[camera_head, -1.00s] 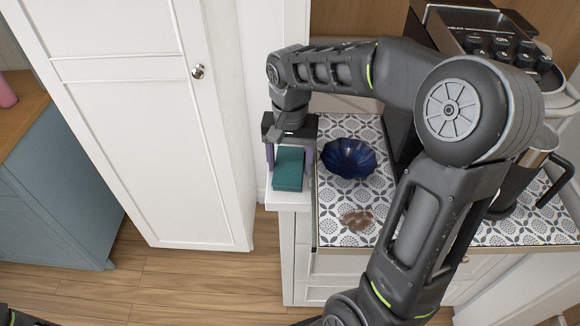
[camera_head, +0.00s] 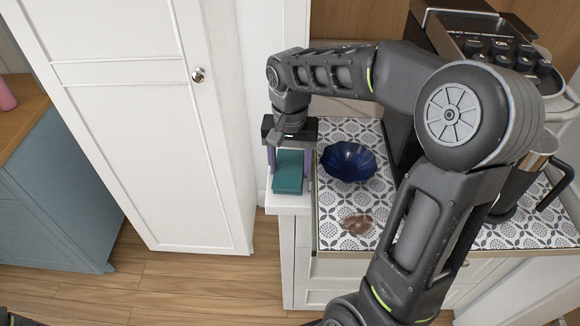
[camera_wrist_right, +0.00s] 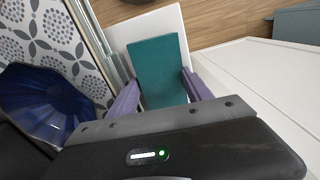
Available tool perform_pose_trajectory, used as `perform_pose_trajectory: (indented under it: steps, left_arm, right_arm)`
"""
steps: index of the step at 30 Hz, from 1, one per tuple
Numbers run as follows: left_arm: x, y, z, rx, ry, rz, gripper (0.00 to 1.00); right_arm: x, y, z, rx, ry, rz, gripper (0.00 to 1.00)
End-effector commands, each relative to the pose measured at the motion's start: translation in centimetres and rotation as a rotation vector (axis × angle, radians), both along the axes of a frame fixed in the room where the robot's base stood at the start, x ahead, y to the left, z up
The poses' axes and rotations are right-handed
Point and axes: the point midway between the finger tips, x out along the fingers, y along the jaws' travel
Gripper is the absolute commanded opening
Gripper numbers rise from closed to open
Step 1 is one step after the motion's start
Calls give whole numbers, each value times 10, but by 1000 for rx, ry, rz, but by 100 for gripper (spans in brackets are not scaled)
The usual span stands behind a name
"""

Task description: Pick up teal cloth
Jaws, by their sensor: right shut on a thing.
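The teal cloth (camera_head: 288,172) is a folded, flat block at the left end of the counter, on the white edge strip. It also shows in the right wrist view (camera_wrist_right: 160,72), between two purple fingers. My right gripper (camera_head: 290,160) reaches down over it and is shut on it, one finger at each side. The right wrist view shows the fingers (camera_wrist_right: 160,95) against the cloth's two long sides. I cannot tell whether the cloth is clear of the surface. Of my left arm only a dark bit shows at the bottom left corner; its gripper is out of view.
A dark blue fluted bowl (camera_head: 349,161) stands just right of the cloth on the patterned counter (camera_head: 330,225). A brown stain (camera_head: 358,224) lies nearer the front. A coffee machine (camera_head: 480,50) stands at the right. A tall white cabinet (camera_head: 150,120) is at the left.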

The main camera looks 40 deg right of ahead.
Motion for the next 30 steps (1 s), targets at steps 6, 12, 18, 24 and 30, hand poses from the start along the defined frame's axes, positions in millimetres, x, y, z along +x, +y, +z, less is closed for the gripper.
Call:
perform_pose_trajectory:
  steps: [6, 12, 18, 24, 30]
  left_arm:
    - [0, 0, -2, 0, 0, 0, 0]
    - [0, 0, -4, 0, 0, 0, 0]
    - [0, 0, -5, 0, 0, 0, 0]
    - [0, 0, -5, 0, 0, 0, 0]
    - [0, 0, -5, 0, 0, 0, 0]
  right_arm:
    - [1, 0, 26, -1, -6, 1, 20]
    - [1, 0, 65, 0, -5, 0, 20]
    - [1, 0, 93, 0, -3, 0, 20]
    - [0, 0, 99, 0, -1, 0, 20]
    - [0, 0, 98, 0, -1, 0, 20]
